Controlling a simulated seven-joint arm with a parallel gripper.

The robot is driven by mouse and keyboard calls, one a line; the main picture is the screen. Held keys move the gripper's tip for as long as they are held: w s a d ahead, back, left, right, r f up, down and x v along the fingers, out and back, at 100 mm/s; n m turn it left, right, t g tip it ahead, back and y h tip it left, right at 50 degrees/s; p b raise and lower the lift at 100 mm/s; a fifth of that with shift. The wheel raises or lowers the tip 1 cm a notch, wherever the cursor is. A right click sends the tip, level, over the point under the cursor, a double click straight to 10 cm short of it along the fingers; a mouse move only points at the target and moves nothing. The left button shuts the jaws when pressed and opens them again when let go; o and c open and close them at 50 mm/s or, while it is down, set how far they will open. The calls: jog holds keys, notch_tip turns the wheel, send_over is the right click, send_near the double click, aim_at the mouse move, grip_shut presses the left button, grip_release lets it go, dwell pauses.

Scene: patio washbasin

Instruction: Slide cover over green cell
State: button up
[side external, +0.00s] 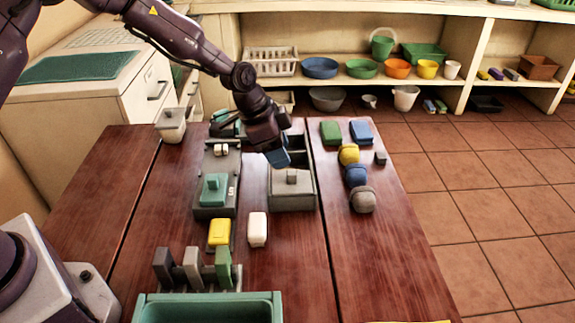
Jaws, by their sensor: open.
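A dark grey box (314,197) stands mid-table with a lighter grey cover (283,189) and small knob (292,176) over its near part. Its far part is open and dark inside. My gripper (279,153) is open above the far left part of this box, behind the knob and apart from it. A blue patch shows at the fingertips; I cannot tell whether it is a block or part of the box. No green cell is visible inside; my gripper hides part of the interior. Left of it is a long grey case (217,158) with a green handled piece (213,188).
Yellow (219,233) and white (257,229) blocks lie in front. A rack with upright paddles (193,267) and a green basin (208,308) are nearer. Green (331,132) and blue (361,132) blocks and rounded pieces (356,174) stand right.

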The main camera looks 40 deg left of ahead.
jog(key=v, duration=0.6)
jog(key=shift+r, duration=0.25)
jog(key=shift+s, duration=0.15)
jog(key=s+a+r+n+y, duration=0.1)
jog(key=s+a+r+n, duration=0.1)
jog(key=s+r, duration=0.3)
jog(key=s+a+r+n+t+y, duration=0.1)
jog(key=s+r+n, duration=0.3)
jog(key=s, duration=0.9)
jog(key=s+a+r+n+t+y, duration=0.1)
jog(key=s+a+r+n, duration=0.1)
jog(key=s+r, duration=0.5)
jog(key=s+n, duration=0.1)
jog(key=s, duration=0.2)
jog(key=shift+a+r, duration=0.3)
